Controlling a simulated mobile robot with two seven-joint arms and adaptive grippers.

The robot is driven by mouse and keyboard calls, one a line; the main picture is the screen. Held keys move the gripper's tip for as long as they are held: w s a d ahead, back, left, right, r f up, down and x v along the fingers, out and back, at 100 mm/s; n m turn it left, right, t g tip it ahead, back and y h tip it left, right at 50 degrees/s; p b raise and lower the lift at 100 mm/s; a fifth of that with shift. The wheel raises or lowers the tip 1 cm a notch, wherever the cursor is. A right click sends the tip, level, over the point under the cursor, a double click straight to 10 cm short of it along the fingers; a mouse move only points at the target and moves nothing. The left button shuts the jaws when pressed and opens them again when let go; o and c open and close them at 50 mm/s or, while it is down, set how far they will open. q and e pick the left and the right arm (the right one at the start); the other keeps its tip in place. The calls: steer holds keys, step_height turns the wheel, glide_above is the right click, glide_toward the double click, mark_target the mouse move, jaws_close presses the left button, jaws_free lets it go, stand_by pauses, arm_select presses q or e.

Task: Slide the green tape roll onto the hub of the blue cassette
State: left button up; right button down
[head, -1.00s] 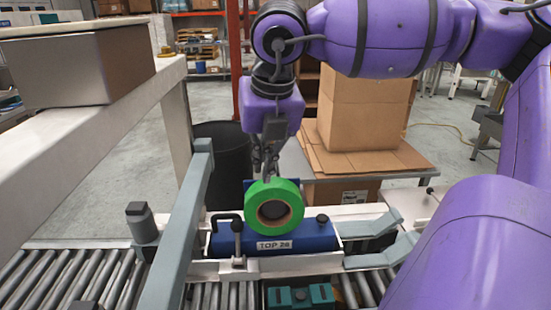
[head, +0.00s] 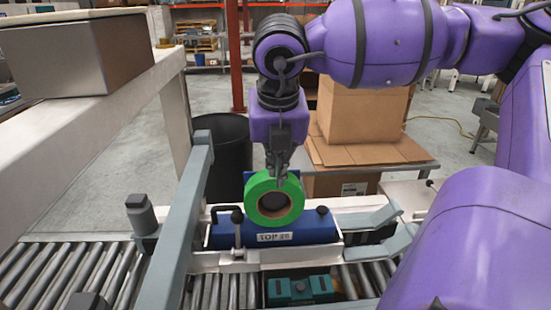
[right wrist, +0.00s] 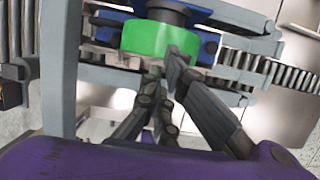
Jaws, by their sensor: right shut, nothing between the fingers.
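The green tape roll (head: 273,198) stands upright on edge at the blue cassette (head: 299,228), its round face and dark hole towards me in the head view. In the right wrist view the roll (right wrist: 160,40) is seen side-on, with a dark cylinder (right wrist: 168,10) in line with its axis beyond it. How far the roll sits on the hub I cannot tell. My right gripper (head: 280,178) points down at the roll's top edge, shut and empty; its fingers (right wrist: 170,72) lie close against the roll in the right wrist view. My left gripper is not in view.
The cassette lies in a light metal cradle (head: 215,258) over roller conveyors (head: 60,275). A grey bar (head: 183,225) runs along its left. A teal block (head: 300,290) is in front. Cardboard boxes (head: 360,110) stand behind, with a black bin (head: 225,150) at back left.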

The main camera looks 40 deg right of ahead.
mark_target(275, 181)
steer(key=shift+s+f+b, duration=0.25)
steer(key=shift+f, duration=1.2)
steer(key=shift+s+f+b, duration=0.2)
steer(key=shift+f, duration=1.4)
steer(key=w, duration=0.1)
steer(key=w+d, duration=0.1)
steer(key=shift+w+d+b, duration=0.1)
steer(key=shift+w+b, duration=0.25)
steer(key=shift+w+d, duration=0.25)
steer(key=shift+d, duration=0.1)
steer(key=shift+s+a+r, duration=0.25)
steer(key=shift+s+r, duration=0.05)
steer(key=shift+r, duration=0.25)
arm_select(q)
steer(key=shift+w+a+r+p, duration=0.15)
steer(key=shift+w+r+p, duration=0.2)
steer(key=shift+p, duration=0.4)
arm_select(e)
steer(key=shift+s+a+r, duration=1.05)
steer(key=shift+s+r, duration=0.15)
steer(key=shift+s, duration=0.05)
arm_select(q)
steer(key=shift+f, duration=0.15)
